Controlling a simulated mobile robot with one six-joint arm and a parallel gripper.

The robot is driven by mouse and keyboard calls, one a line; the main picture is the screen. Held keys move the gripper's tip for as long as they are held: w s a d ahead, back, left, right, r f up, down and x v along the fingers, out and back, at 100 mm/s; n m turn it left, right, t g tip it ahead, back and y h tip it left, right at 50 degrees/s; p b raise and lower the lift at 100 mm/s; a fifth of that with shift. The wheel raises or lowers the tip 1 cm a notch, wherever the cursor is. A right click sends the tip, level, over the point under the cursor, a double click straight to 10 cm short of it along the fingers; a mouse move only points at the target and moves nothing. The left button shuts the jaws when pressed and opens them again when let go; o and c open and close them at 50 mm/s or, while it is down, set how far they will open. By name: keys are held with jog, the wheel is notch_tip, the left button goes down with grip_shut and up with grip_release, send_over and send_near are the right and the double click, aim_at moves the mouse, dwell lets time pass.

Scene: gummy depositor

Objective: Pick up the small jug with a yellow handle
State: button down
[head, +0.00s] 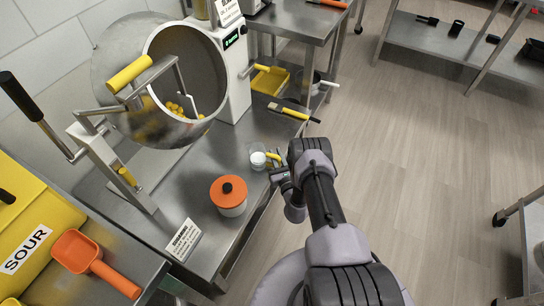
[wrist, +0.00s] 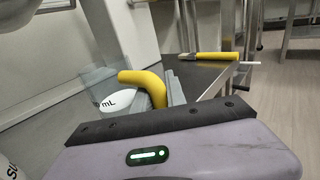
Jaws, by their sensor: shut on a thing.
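The small jug (head: 257,157) is clear with a white label and a yellow handle (head: 273,157). It is at the front edge of the steel table (head: 180,175), just left of my gripper (head: 279,170) in the head view. In the wrist view the jug (wrist: 100,78) stands at the left, and its yellow handle (wrist: 146,80) reaches between the grey fingers of my gripper (wrist: 160,98). My gripper is shut on the handle. The jug looks upright; I cannot tell whether its base touches the table.
A white pot with an orange lid (head: 229,190) and a small sign (head: 184,239) stand nearby on the table. A tilted steel drum (head: 135,75) holds yellow pieces behind. A yellow-handled brush (head: 290,111) lies to the right. Open floor (head: 410,150) lies right.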

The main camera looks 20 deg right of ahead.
jog(key=s+d+r+p, duration=0.1)
jog(key=s+p, duration=0.3)
jog(key=s, duration=0.4)
jog(key=s+d+r+p, duration=0.1)
jog(key=s+r+p, duration=0.2)
jog(key=s+p, duration=0.2)
jog(key=s, duration=0.2)
jog(key=shift+s+d+r, duration=0.35)
jog(key=shift+s+d, duration=0.05)
jog(key=c, duration=2)
grip_release()
jog(key=shift+c, duration=0.2)
grip_shut()
